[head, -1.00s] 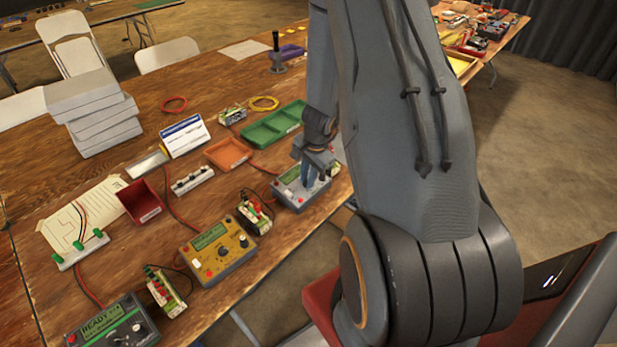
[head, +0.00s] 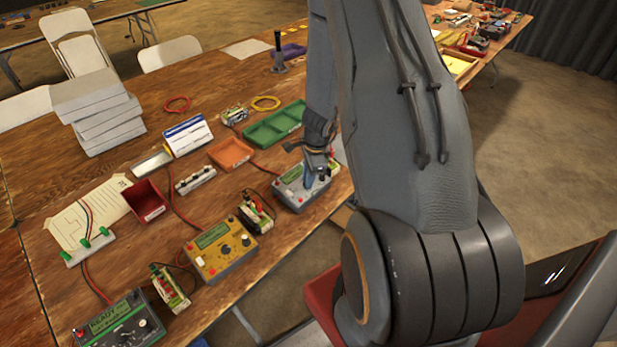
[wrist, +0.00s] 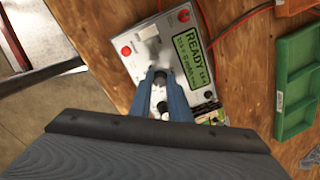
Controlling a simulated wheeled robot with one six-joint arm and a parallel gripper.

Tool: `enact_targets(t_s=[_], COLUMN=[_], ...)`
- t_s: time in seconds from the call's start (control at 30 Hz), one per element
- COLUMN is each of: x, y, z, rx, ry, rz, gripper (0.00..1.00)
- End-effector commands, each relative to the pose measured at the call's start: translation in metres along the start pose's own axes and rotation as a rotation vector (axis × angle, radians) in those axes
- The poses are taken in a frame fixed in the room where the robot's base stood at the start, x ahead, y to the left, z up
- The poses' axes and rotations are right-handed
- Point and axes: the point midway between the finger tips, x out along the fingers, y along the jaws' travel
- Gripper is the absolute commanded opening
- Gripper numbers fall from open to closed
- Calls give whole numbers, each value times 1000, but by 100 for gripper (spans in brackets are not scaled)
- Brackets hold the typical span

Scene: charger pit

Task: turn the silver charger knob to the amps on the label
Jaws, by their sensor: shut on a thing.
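The silver charger (head: 293,198) stands near the table's front edge, beside my arm. In the wrist view the silver charger (wrist: 130,62) has a green screen (wrist: 193,60) reading READY, with smaller text I cannot read surely. My gripper (head: 308,181) points down onto its face. In the wrist view my gripper (wrist: 161,78) has its two blue fingers closed around the knob (wrist: 160,80), which is mostly hidden between them. A dark round part shows between the fingers nearer the palm. The knob's pointer and the label's amps are not legible.
A yellow charger (head: 222,250) and a dark charger (head: 122,322) stand to the left, with battery packs between. Red cables run beside the silver charger.

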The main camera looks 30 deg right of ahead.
Motion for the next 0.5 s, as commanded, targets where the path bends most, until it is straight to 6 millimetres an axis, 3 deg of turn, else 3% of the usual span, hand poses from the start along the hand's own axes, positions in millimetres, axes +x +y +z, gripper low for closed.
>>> enact_targets(t_s=[0.3, 0.33, 0.4, 0.5], x=[0, 0, 0, 0], y=[-1, -1, -1, -1], z=[0, 0, 0, 0], rx=[0, 0, 0, -1], ry=[1, 1, 1, 1], rz=[-2, -2, -2, -1], gripper=[0, 22, 34, 35])
